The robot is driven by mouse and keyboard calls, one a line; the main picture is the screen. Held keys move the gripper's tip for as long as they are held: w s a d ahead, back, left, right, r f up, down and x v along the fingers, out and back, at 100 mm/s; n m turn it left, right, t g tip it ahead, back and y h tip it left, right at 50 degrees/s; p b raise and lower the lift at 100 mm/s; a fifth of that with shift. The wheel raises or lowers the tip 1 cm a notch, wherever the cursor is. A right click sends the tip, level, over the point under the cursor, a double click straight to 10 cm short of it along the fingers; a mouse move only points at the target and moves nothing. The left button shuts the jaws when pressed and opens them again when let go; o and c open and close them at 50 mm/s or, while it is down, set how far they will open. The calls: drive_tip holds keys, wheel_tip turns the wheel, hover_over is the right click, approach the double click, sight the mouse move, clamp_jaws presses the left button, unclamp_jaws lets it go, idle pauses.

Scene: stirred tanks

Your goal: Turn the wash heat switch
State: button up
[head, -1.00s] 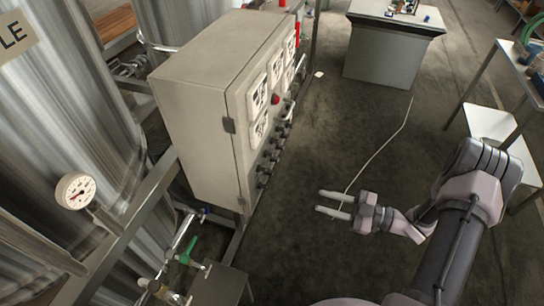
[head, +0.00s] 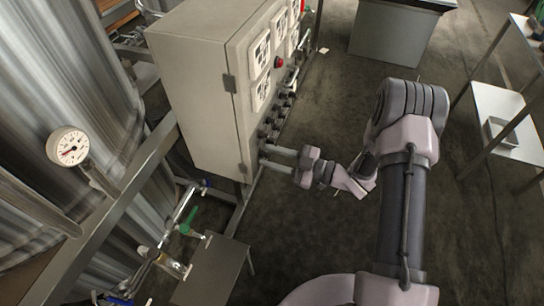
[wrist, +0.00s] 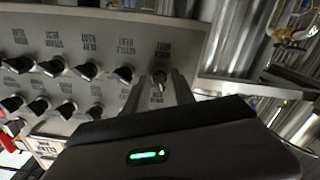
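The grey control cabinet (head: 195,100) carries rows of black rotary switches on its front, seen edge-on in the head view. My gripper (head: 265,157) points at the lower near part of the panel. In the wrist view my gripper (wrist: 162,82) is open, with one finger either side of the end switch (wrist: 159,77). Gaps show between that switch and the fingers; the fingers' depth to the panel is unclear.
A red button (head: 279,62) and white gauges (head: 262,52) sit higher on the panel. A pressure gauge (head: 68,147), pipework and a green-handled valve (head: 188,221) are at left. A shelf (head: 505,120) stands at right. The floor (head: 330,95) beside the cabinet is open.

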drive_tip(key=shift+c, duration=0.2)
clamp_jaws()
drive_tip(key=shift+n, duration=0.4)
drive_tip(key=shift+n+b, duration=1.55)
drive_tip(key=shift+n, duration=1.95)
drive_tip(key=shift+o, duration=0.2)
unclamp_jaws()
